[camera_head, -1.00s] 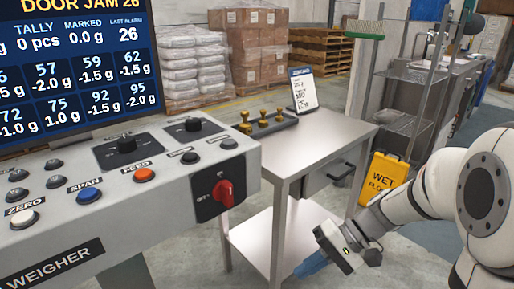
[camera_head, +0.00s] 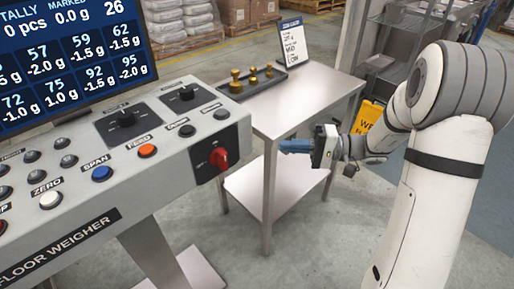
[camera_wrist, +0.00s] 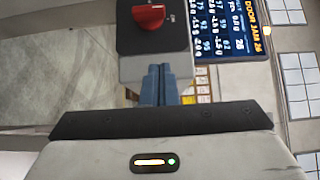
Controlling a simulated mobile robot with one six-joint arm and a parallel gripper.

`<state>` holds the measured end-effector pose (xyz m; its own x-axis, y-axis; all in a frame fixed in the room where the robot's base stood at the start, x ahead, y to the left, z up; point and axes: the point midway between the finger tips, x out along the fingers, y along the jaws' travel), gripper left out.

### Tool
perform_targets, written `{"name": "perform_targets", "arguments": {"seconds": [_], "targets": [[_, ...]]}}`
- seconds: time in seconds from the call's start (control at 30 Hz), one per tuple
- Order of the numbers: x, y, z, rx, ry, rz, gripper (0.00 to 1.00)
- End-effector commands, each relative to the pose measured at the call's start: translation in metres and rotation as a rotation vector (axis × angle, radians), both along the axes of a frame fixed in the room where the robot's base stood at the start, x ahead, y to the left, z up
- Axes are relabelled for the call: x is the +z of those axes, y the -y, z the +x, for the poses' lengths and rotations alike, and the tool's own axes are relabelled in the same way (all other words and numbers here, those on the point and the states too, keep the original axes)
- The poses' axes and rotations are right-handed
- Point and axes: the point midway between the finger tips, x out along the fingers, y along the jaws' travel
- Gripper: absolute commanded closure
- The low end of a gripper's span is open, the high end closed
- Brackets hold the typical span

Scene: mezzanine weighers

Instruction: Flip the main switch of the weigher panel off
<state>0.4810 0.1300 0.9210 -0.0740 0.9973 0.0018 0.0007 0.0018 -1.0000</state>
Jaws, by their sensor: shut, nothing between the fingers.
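The weigher panel (camera_head: 130,185) is a grey console on the left in the head view. Its main switch (camera_head: 218,158) is a red rotary knob on a black plate at the panel's right end. In the wrist view the red main switch (camera_wrist: 149,16) shows at the top, above the fingertips. My gripper (camera_head: 284,146) has blue fingers, shut and empty, pointing left toward the switch with a clear gap between. In the wrist view my gripper (camera_wrist: 158,70) has its fingers together below the black plate. The switch's position marks are too small to read surely.
A steel table (camera_head: 300,105) stands right of the panel, with brass weights (camera_head: 252,78) in a tray and a sign (camera_head: 293,42). Several buttons and two black knobs lie on the panel's top. A yellow wet-floor sign (camera_head: 368,116) stands behind my arm.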

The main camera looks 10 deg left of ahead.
Motion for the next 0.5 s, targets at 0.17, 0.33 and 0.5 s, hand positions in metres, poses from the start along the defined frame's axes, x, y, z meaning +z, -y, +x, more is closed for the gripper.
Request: {"name": "perform_targets", "arguments": {"seconds": [0.17,0.33,0.5], "targets": [[0.000,-0.028,-0.004,0.007,-0.001,-0.001,1.00],[0.000,-0.065,-0.006,0.007,-0.001,-0.002,1.00],[0.000,-0.100,-0.010,0.007,-0.002,-0.001,1.00]]}}
